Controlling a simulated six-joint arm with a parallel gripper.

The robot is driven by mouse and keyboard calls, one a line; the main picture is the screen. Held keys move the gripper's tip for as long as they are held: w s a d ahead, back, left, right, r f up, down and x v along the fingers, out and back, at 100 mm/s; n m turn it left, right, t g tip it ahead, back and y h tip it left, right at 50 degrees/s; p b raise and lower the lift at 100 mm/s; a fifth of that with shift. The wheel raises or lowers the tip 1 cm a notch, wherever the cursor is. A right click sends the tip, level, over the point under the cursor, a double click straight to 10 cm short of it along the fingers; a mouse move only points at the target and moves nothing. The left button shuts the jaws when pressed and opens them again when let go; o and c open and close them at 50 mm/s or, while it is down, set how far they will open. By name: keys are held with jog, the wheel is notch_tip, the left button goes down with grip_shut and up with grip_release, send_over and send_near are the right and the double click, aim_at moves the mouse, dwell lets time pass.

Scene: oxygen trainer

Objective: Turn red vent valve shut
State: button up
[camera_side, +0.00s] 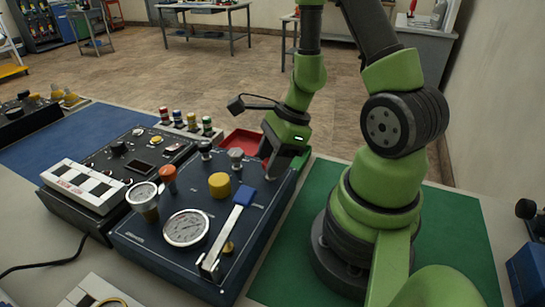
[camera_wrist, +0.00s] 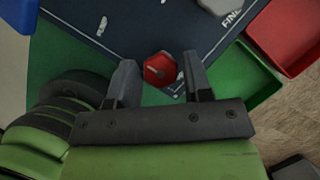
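The red vent valve (camera_wrist: 159,69) is a small red hexagonal knob on the dark blue panel, near the panel's edge in the wrist view. My gripper (camera_wrist: 159,66) is open, with one finger on each side of the knob and a visible gap to each. I cannot tell how far the fingertips are above the panel. In the side view my gripper (camera_side: 272,170) points down at the panel's far right corner and hides the red valve.
The dark blue panel (camera_side: 150,236) carries a gauge (camera_side: 186,228), an orange knob (camera_side: 168,178), a yellow knob (camera_side: 219,184) and a blue-ended lever (camera_side: 229,224). A red tray (camera_side: 243,143) lies behind it. A green mat (camera_side: 455,225) lies to the right.

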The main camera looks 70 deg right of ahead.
jog(key=shift+o, duration=0.8)
jog(key=shift+r, duration=0.1)
jog(key=v, duration=0.9)
jog(key=shift+r, duration=0.35)
jog(key=shift+d, duration=0.1)
jog(key=s+a+r+n+t, duration=0.1)
jog(key=a+r+n+t, duration=0.1)
jog(key=a+r+n, duration=0.4)
jog(key=s+a+r+n+t+h, duration=0.1)
jog(key=a+r+n, duration=0.4)
jog(key=n, duration=1.2)
notch_tip(320, 180, up, 2)
jog(key=shift+s+a+r+t, duration=0.15)
jog(key=shift+s+a+t, duration=0.25)
jog(key=shift+s, duration=0.05)
